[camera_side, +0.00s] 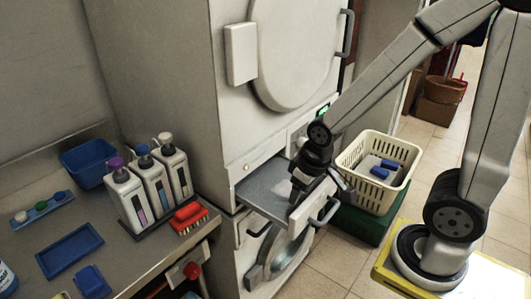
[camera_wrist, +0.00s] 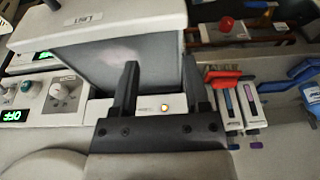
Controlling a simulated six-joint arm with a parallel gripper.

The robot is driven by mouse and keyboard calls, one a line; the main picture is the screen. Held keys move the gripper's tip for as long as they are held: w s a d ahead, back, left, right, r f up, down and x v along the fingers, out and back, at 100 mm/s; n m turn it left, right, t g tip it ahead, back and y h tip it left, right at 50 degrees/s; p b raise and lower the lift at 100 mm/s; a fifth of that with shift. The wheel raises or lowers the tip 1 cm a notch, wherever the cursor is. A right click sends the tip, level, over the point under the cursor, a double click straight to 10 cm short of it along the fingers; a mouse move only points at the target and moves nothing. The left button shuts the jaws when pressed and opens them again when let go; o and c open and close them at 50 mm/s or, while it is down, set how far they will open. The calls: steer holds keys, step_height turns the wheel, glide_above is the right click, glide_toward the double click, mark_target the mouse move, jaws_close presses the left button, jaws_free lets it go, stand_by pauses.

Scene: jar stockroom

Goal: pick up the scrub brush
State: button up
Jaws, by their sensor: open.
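The scrub brush (camera_side: 188,216) has a red back and pale bristles. In the side view it lies on the grey counter, right of and in front of the bottles. In the wrist view the red brush (camera_wrist: 222,78) shows to the right of my fingers, beside the bottles. My gripper (camera_side: 300,190) is over the open grey drawer of the machine, well to the right of the brush and apart from it. In the wrist view my gripper (camera_wrist: 160,66) has its two dark fingers spread, with nothing between them.
Three white bottles (camera_side: 150,182) stand close behind the brush. The pulled-out drawer (camera_side: 262,196), labelled LINT in the wrist view, juts out below my gripper. Blue trays (camera_side: 70,250) lie on the counter's left. A cream basket (camera_side: 372,200) with blue items stands right of the drawer.

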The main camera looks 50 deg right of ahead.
steer(key=o, duration=0.6)
steer(key=shift+c, duration=0.2)
steer(key=w, duration=0.1)
steer(key=m+g, duration=0.3)
steer(key=m, duration=1.3)
glide_above(188, 207)
steer(key=s, duration=0.2)
steer(key=f, duration=0.2)
steer(key=shift+w+d+f, duration=0.15)
steer(key=shift+d+f, duration=0.2)
steer(key=shift+d, duration=0.05)
steer(key=w+m, duration=0.1)
steer(key=m, duration=0.2)
steer(key=shift+w+a+f, duration=0.35)
steer(key=shift+a+f, duration=0.05)
